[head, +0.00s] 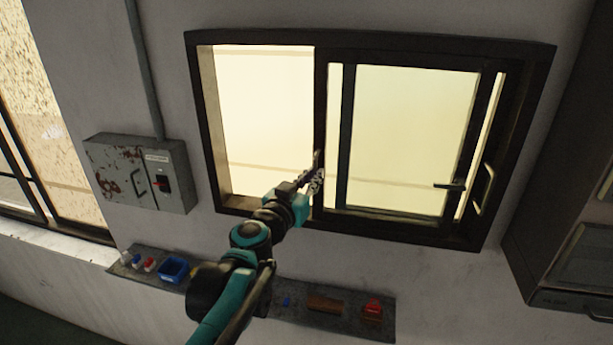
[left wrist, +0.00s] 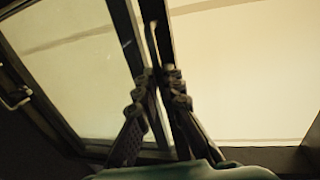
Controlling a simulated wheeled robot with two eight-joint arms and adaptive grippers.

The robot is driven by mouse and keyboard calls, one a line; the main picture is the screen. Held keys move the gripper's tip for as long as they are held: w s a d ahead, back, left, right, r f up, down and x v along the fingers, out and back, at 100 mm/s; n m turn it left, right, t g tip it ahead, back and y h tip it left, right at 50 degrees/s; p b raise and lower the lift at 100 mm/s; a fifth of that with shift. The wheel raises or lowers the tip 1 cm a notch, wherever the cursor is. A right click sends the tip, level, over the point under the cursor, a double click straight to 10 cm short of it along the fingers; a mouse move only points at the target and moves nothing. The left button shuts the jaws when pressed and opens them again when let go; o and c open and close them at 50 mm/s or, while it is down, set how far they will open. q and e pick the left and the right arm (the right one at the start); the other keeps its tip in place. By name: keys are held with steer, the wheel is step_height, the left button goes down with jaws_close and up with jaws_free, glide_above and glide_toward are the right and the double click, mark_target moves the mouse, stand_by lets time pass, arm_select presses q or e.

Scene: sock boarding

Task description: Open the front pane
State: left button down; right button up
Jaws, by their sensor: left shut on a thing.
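The dark-framed sliding window (head: 375,42) is set in the wall ahead. Its glazed panes (head: 410,130) fill the right part, overlapping, and the left part is a bright area. I cannot tell for sure which pane is in front. A slim upright handle (head: 317,158) sits on the dark upright between the two parts. My left gripper (head: 318,176) is shut on this handle. In the left wrist view the fingers (left wrist: 160,80) close around the handle (left wrist: 153,42), with the pane to the left and the bright area to the right. My right gripper is out of view.
Another handle (head: 484,190) is at the window's right side, with a small dark lever (head: 450,185) beside it. A grey electrical box (head: 140,172) hangs at left. A shelf (head: 345,318) with small items runs below. A dark cabinet (head: 575,230) stands at right.

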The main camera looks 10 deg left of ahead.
arm_select(q)
steer(key=shift+a, duration=0.25)
steer(key=c, duration=1.6)
jaws_free()
steer(key=shift+d, duration=0.15)
steer(key=shift+c, duration=0.2)
steer(key=s+a, duration=0.2)
steer(key=s, duration=0.9)
steer(key=shift+s+a, duration=0.2)
steer(key=shift+s, duration=0.2)
